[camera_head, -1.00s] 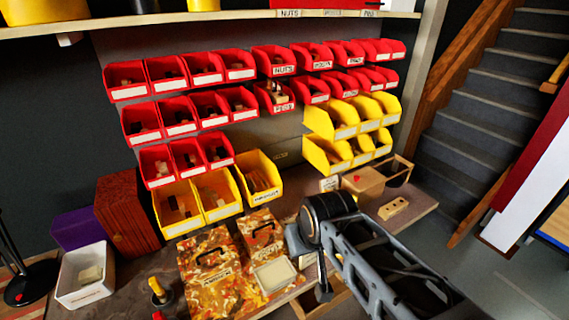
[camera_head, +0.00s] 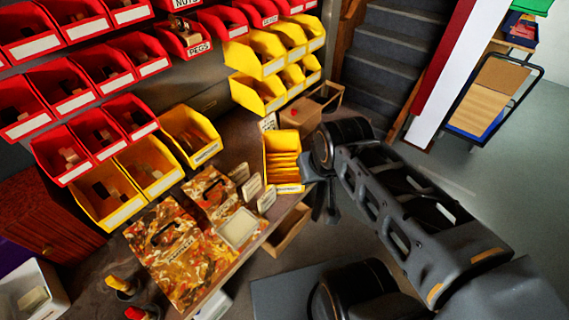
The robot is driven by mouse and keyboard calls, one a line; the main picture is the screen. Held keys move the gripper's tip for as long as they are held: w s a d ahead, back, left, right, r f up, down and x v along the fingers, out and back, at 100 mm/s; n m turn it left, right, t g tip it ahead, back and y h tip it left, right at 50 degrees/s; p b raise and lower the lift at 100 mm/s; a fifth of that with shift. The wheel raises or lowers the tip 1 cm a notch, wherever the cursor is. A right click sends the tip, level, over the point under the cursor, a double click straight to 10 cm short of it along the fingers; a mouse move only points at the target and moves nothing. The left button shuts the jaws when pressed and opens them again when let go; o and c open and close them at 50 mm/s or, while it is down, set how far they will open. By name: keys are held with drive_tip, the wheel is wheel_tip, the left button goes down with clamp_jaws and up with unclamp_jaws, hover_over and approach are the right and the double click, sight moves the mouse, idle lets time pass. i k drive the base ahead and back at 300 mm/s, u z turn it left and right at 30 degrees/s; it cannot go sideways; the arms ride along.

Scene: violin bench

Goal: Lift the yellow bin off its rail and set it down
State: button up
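A yellow bin (camera_head: 282,142) with several tan dividers or slats stands by the bench's right front part. It is apart from the rails, and I cannot tell whether it rests on the bench or is held. My gripper (camera_head: 322,208) is dark and points down at the bin's lower right corner. The wrist overlaps the view there, so contact is unclear. The fingers are small and dark, and their opening does not show. More yellow bins hang on the rack: a left group (camera_head: 190,130) below the red bins and a right group (camera_head: 257,92).
Patterned boxes (camera_head: 170,240) and small upright cards (camera_head: 252,187) stand left of the bin. A tan box (camera_head: 301,117) and a small sign (camera_head: 268,122) are behind it. A white tub (camera_head: 30,290) is at lower left.

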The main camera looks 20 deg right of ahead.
sight(282, 148)
drive_tip(key=u, duration=4.1)
drive_tip(key=k, duration=1.75)
drive_tip(key=z, duration=0.5)
